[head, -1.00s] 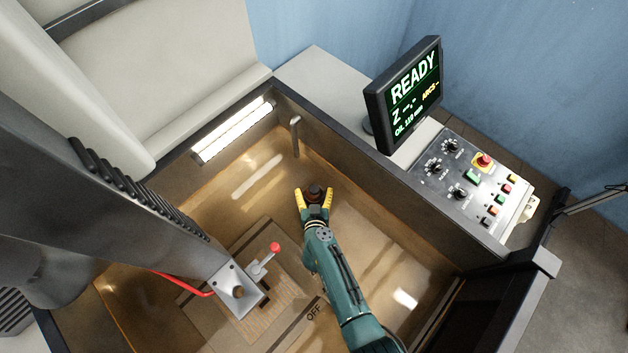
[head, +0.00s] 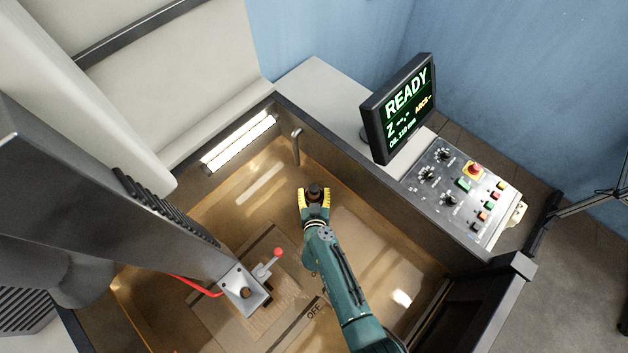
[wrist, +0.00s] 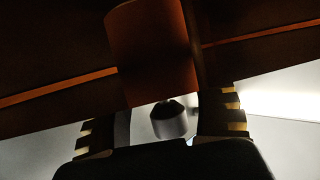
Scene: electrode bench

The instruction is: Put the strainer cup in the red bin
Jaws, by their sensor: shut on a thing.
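In the head view my gripper (head: 315,199), with yellow fingers, is inside the tank, near its back wall. It is shut on a small dark round thing, which I take to be the strainer cup (head: 315,190); its sides are mostly hidden between the fingers. In the dim wrist view, my gripper (wrist: 165,115) shows both fingers. A dark brown cylinder (wrist: 150,50) is in line with them, and a small grey cylinder with a dark top (wrist: 171,122) shows between them. The red bin is not in view.
The tan tank (head: 375,235) has dark raised rims and a bent pipe (head: 296,148) behind my gripper. A fixture with a red-knobbed lever (head: 278,252) stands to the left. A monitor (head: 400,108) and a control panel (head: 465,195) stand beyond the right rim.

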